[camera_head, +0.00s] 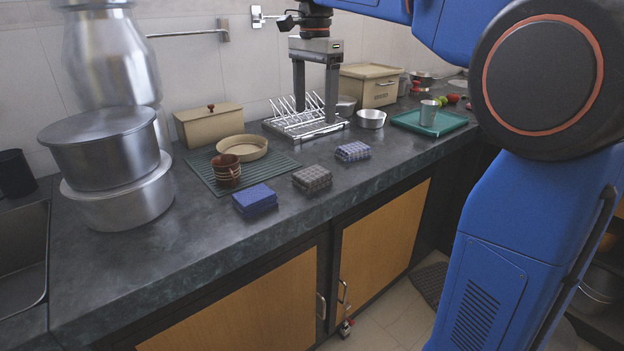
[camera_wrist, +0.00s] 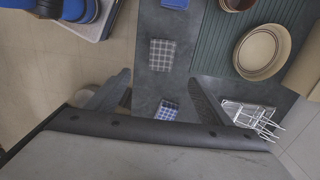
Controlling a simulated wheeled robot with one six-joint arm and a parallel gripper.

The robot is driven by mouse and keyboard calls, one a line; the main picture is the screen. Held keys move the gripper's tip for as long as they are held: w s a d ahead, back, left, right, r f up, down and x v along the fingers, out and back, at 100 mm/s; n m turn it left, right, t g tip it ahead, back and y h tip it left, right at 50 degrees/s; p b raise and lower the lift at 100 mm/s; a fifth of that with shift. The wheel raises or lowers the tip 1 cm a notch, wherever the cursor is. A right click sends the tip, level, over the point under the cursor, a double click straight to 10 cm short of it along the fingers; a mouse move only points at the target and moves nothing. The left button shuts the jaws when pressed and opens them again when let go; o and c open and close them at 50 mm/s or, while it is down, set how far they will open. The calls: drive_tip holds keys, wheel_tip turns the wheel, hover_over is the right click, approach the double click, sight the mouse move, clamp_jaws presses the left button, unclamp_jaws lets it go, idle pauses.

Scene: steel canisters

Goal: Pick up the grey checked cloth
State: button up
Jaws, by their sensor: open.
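The grey checked cloth (camera_head: 312,179) lies folded on the dark counter near its front edge, between a plain blue folded cloth (camera_head: 255,199) and a blue-and-white checked one (camera_head: 352,151). In the wrist view the grey checked cloth (camera_wrist: 162,55) lies just beyond my fingertips, fully visible. The blue-and-white checked cloth (camera_wrist: 167,110) shows between my fingers there. My gripper (camera_head: 315,115) is open, empty and pointing down above the counter, in front of the dish rack in the head view. Its two spread fingers also show in the wrist view (camera_wrist: 158,80).
A wire dish rack (camera_head: 305,128) stands behind the cloths. A ribbed green mat (camera_head: 205,181) holds a red-brown cup (camera_head: 227,170) and a tan round dish (camera_head: 242,147). Steel pots (camera_head: 105,150) stand at left, a green tray (camera_head: 430,122) at right. The counter around the cloths is clear.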

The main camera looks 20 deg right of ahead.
hover_over(312, 172)
drive_tip(key=f, duration=1.1)
drive_tip(key=shift+s+d+f, duration=0.15)
drive_tip(key=shift+s+d, duration=0.05)
drive_tip(key=shift+s, duration=0.05)
drive_tip(key=shift+w+a+f, duration=0.1)
drive_tip(key=shift+a+f, duration=0.05)
drive_tip(key=shift+f, duration=1.2)
drive_tip(key=shift+w+a+f, duration=0.1)
drive_tip(key=shift+f, duration=1.2)
drive_tip(key=c, duration=1.1)
